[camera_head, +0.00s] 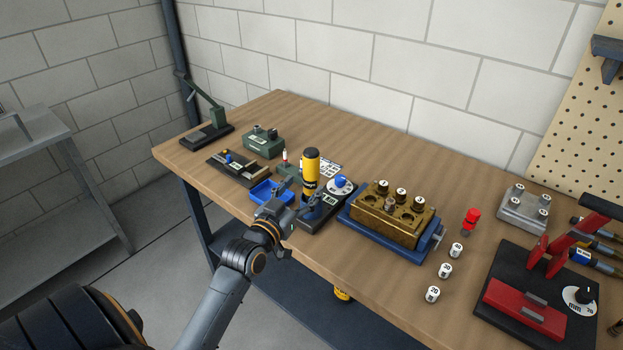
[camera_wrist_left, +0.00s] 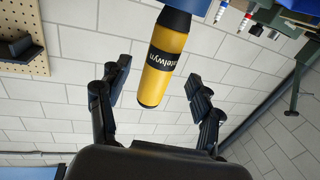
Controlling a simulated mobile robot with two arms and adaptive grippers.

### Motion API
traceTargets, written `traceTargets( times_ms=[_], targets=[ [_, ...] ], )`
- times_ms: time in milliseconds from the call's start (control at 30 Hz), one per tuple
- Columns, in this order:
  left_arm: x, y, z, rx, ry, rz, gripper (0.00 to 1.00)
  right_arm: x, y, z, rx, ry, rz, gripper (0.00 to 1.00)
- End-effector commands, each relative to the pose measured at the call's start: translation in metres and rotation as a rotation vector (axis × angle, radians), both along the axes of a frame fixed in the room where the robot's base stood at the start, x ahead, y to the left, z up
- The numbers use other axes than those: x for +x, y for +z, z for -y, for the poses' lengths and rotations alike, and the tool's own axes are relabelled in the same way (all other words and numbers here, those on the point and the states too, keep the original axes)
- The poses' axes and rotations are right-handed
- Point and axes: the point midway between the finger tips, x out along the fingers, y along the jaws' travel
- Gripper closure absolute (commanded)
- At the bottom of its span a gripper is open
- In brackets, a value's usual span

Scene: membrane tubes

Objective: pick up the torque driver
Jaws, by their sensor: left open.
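The torque driver (camera_head: 311,168), a yellow cylinder with black bands, stands upright at a dark tester base (camera_head: 339,204) with a blue knob. My left gripper (camera_head: 298,201) is open at the bench's front edge, just in front of the driver. In the left wrist view the two spread fingers (camera_wrist_left: 159,85) flank the driver's yellow end, with gaps on both sides. The driver's lower part is partly hidden by the gripper. My right gripper is not in view.
A blue tray (camera_head: 262,193) lies left of the gripper. A brass block in a blue vise (camera_head: 402,240) stands close to the right. Several white-topped caps and a red-topped piece (camera_head: 471,217) stand farther right. A red-and-black fixture (camera_head: 525,310) is at the far right.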

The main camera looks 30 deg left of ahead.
Motion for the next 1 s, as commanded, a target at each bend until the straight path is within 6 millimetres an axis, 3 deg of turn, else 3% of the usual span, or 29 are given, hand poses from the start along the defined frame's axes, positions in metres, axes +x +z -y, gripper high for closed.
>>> traceTargets(
  times_ms=[400,700,1000],
  targets=[
    [0.049,0.007,-0.007,0.001,0.000,0.001,0.35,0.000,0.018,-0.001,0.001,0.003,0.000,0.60],
    [0.054,0.005,-0.008,0.001,0.000,-0.001,0.35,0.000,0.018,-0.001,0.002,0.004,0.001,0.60],
    [0.054,0.005,-0.008,0.001,0.000,-0.001,0.94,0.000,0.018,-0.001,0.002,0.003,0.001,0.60]
  ],
)
